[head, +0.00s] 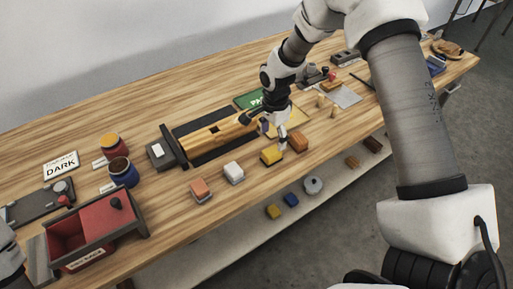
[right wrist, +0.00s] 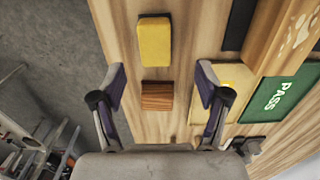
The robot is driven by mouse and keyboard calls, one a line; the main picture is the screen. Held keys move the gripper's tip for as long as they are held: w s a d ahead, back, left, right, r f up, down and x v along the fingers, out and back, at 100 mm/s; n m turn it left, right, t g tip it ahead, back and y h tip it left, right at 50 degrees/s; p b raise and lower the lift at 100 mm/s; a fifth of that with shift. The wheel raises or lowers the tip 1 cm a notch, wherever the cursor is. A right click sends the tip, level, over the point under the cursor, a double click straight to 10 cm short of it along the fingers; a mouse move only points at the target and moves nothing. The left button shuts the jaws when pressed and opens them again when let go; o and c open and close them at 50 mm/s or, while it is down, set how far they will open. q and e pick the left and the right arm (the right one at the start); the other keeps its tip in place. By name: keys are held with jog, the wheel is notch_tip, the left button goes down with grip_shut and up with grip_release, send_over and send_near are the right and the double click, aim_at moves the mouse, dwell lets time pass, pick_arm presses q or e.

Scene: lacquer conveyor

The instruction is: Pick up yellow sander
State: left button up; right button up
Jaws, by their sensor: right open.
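The yellow sander (head: 271,156) is a small block near the front edge of the wooden bench, in a row between a white block and a brown block. It also shows in the right wrist view (right wrist: 155,42), at top centre. My right gripper (head: 276,137) is open and empty, above the bench close to the yellow sander. In the right wrist view, its spread fingers (right wrist: 161,82) flank the brown wood-grained block (right wrist: 157,96), and the yellow sander lies beyond the fingertips. I cannot tell the exact height of the fingers. My left gripper is not visible.
A white block (head: 233,173) and an orange block (head: 200,190) stand left of the sander. A plank (head: 215,133) lies behind it, beside a green PASS card (right wrist: 281,98). A red tray (head: 118,226) and jars (head: 122,173) stand left. A lower shelf (head: 245,231) holds small blocks.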

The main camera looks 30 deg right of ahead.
aim_at(272, 151)
jog(key=f, duration=0.1)
jog(key=f+p, duration=0.1)
jog(key=f, duration=0.1)
jog(key=s+f+p, duration=0.1)
jog(key=shift+a+f, duration=0.3)
jog(key=shift+f, duration=0.05)
jog(key=shift+w+d+f, duration=0.1)
jog(key=shift+w+f, duration=0.1)
jog(key=shift+f, duration=1)
jog(key=shift+w+f, duration=0.1)
jog(key=shift+s, duration=0.2)
jog(key=c, duration=1.3)
